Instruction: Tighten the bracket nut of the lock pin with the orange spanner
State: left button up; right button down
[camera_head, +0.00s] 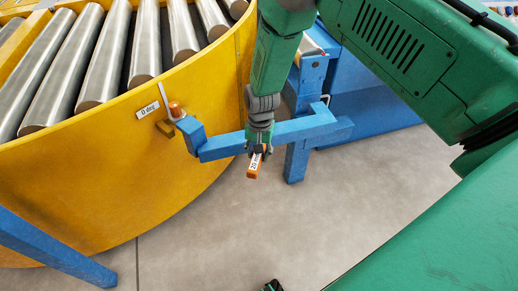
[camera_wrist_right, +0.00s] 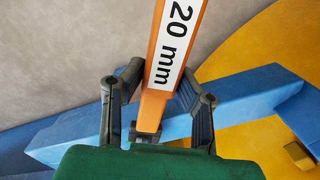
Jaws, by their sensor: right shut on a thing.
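My right gripper (camera_head: 259,147) is shut on the orange spanner (camera_head: 253,170), whose white label reads "20 mm". In the right wrist view the spanner (camera_wrist_right: 178,50) runs between both fingers (camera_wrist_right: 158,108), with a small grey part at its lower end near the palm. The gripper hangs in front of the blue bar (camera_head: 220,147). The lock pin (camera_head: 175,108), with a copper-coloured top, stands at the yellow wall, left of the gripper and apart from the spanner. I cannot make out the bracket nut. My left gripper is not identifiable.
A curved yellow conveyor wall (camera_head: 110,165) with steel rollers (camera_head: 105,60) fills the left. A "0 deg" label (camera_head: 147,110) is on it. Blue frame parts (camera_head: 365,110) stand behind my right arm. Another blue beam (camera_head: 55,245) is at lower left. Grey floor (camera_head: 230,240) is mostly open below.

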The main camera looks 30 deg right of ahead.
jog(key=shift+s+a+p, duration=0.55)
jog(key=shift+s+a, duration=0.35)
jog(key=shift+r+p, duration=2.15)
jog(key=shift+r, duration=0.45)
jog(key=shift+f, duration=0.1)
